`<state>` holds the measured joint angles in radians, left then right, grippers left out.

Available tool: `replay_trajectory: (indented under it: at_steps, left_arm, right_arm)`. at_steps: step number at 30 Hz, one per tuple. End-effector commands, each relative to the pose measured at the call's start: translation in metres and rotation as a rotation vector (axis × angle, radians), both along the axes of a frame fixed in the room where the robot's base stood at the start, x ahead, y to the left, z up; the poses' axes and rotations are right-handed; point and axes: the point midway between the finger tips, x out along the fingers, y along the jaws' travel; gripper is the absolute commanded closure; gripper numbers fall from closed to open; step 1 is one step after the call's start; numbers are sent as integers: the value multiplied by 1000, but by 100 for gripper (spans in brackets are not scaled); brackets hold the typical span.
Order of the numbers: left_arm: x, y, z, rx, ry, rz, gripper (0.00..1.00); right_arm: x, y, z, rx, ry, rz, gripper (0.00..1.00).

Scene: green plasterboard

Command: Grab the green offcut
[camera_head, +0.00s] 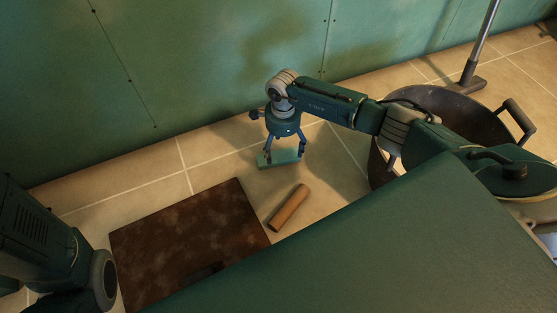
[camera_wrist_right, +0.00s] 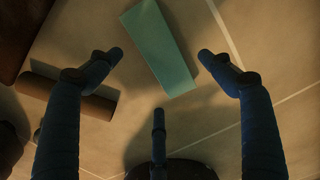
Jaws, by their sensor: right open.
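The green offcut (camera_head: 280,158) is a small flat rectangular piece lying on the tiled floor. In the right wrist view the offcut (camera_wrist_right: 158,47) lies between and a little beyond the spread fingers. My right gripper (camera_head: 285,151) points down just over the offcut. Its fingers are open, and in the wrist view the gripper (camera_wrist_right: 162,75) has nothing between its fingers' tips but the offcut's near end and floor. Whether any finger touches the offcut I cannot tell. My left arm shows at the lower left of the head view, without its gripper.
A brown cylinder (camera_head: 288,208) lies near the offcut, beside a rusty dark plate (camera_head: 190,240). A large dark tub (camera_head: 478,117) with handles stands right, near a pole with a flat foot (camera_head: 467,83). Green plasterboard (camera_head: 180,70) walls the back.

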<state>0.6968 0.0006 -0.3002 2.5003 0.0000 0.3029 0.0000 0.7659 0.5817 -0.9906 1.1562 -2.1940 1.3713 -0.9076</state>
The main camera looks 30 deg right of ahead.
Motion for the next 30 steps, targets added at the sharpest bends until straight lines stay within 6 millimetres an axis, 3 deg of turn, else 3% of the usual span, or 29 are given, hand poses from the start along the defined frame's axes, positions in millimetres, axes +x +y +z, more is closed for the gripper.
replay_trajectory:
  at_steps: [12,20,28,30]
  left_arm:
    - [-1,0,-47,0,-2,0,60]
    - [-1,0,-45,0,-2,0,60]
    - [-1,0,-45,0,-2,0,60]
    - [-1,0,-45,0,-2,0,60]
  right_arm:
    - [-2,-2,-51,1,2,-1,20]
    - [-1,-2,-50,1,1,-1,20]
    - [-1,-2,-50,1,1,-1,70]
    - [-1,-2,-50,1,1,-1,72]
